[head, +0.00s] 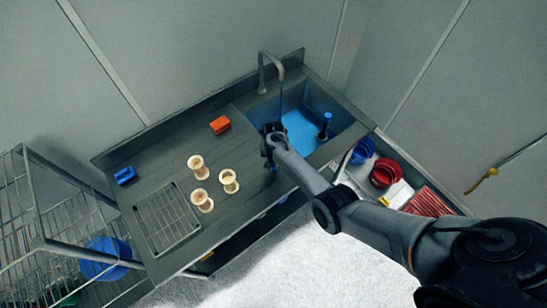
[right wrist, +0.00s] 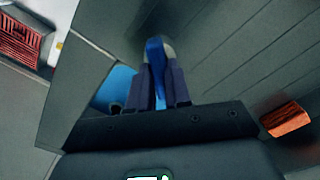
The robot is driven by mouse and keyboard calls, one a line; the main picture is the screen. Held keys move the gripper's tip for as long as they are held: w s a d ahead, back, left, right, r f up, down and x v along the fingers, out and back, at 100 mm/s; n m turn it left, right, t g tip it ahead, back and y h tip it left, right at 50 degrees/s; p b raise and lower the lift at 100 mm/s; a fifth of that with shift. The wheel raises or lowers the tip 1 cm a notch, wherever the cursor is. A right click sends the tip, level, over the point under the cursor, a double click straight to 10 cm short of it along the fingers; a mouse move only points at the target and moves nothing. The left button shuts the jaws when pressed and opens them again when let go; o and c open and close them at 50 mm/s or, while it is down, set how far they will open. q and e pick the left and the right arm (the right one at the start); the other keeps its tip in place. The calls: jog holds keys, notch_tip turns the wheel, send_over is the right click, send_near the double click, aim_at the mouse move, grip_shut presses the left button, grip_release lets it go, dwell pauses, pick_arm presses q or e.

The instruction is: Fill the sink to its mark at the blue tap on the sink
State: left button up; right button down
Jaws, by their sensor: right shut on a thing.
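The sink (head: 343,120) is set into the right end of the grey counter and shows a bright blue surface inside; I cannot tell its level against a mark. A grey curved spout (head: 262,70) stands behind it, with a thin dark bluish line running down from its end. My right gripper (head: 270,150) is at the sink's left front edge. In the right wrist view my right gripper (right wrist: 163,88) is shut on a narrow blue handle (right wrist: 155,50), apparently the blue tap; in the head view the gripper hides it. My left gripper is out of view.
A dark blue upright piece (head: 325,122) stands at the sink's right side. Several cream spools (head: 200,168), an orange block (head: 220,124), a blue block (head: 125,175) and a drain grid (head: 168,218) occupy the counter. A bin with red items (head: 384,172) is right; a wire rack (head: 40,215) is left.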

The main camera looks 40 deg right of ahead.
jog(key=m, duration=0.4)
jog(key=shift+m, duration=2)
jog(key=c, duration=1.1)
grip_release()
jog(key=shift+o, duration=0.2)
jog(key=shift+r+p, duration=0.35)
jog(key=shift+r, duration=0.3)
notch_tip(320, 180, up, 9)
jog(key=p, duration=0.2)
jog(key=shift+r+p, duration=0.2)
jog(key=shift+p, duration=0.1)
